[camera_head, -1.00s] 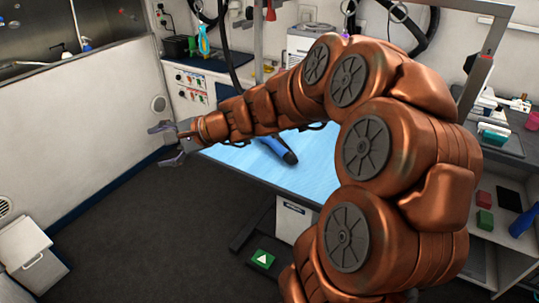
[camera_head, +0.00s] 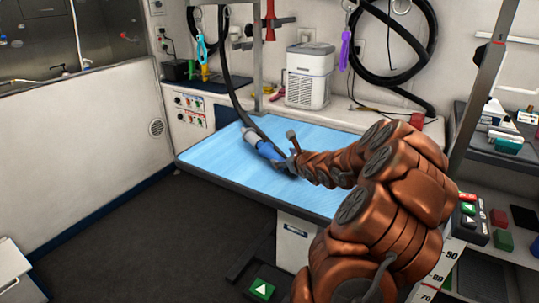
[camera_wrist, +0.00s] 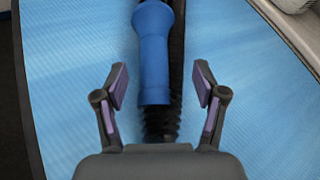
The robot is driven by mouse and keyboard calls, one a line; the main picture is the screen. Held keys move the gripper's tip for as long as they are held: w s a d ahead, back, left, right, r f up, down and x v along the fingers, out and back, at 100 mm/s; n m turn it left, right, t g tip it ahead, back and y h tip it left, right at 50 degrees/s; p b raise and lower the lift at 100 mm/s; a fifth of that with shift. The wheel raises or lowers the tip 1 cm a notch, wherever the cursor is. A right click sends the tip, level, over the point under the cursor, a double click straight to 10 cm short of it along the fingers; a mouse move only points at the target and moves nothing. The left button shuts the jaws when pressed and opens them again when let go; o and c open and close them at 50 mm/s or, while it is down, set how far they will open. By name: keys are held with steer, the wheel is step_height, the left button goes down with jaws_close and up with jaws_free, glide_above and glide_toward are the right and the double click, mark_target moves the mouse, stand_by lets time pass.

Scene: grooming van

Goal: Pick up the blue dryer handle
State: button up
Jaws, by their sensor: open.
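The blue dryer handle (camera_head: 262,147) lies on the blue table (camera_head: 215,160), joined to a dark hose. In the wrist view the handle (camera_wrist: 154,55) runs up the middle of the picture, with a ribbed black part at its lower end. My gripper (camera_head: 292,152) is at the near end of the handle. In the wrist view my gripper (camera_wrist: 160,88) is open, one finger on each side of the handle's lower end, with gaps to both. I cannot tell its height over the handle. My gripper partly hides the handle's near end in the head view.
A white appliance (camera_head: 308,77) stands behind the table. A black hose (camera_head: 228,70) hangs down to the handle. Shelves with small items are at the right. A green arrow button (camera_head: 262,289) is low in front. The table's left part is clear.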

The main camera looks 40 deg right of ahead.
mark_target(280, 159)
steer(key=shift+a+f+p+x, duration=0.15)
steer(key=shift+a+f+x, duration=0.05)
steer(key=shift+x, duration=0.95)
steer(key=shift+a+f+p+x, duration=0.15)
steer(key=shift+x, duration=1)
steer(key=shift+w+d+f, duration=0.2)
steer(key=shift+w, duration=0.25)
steer(key=shift+c, duration=0.3)
jaws_close()
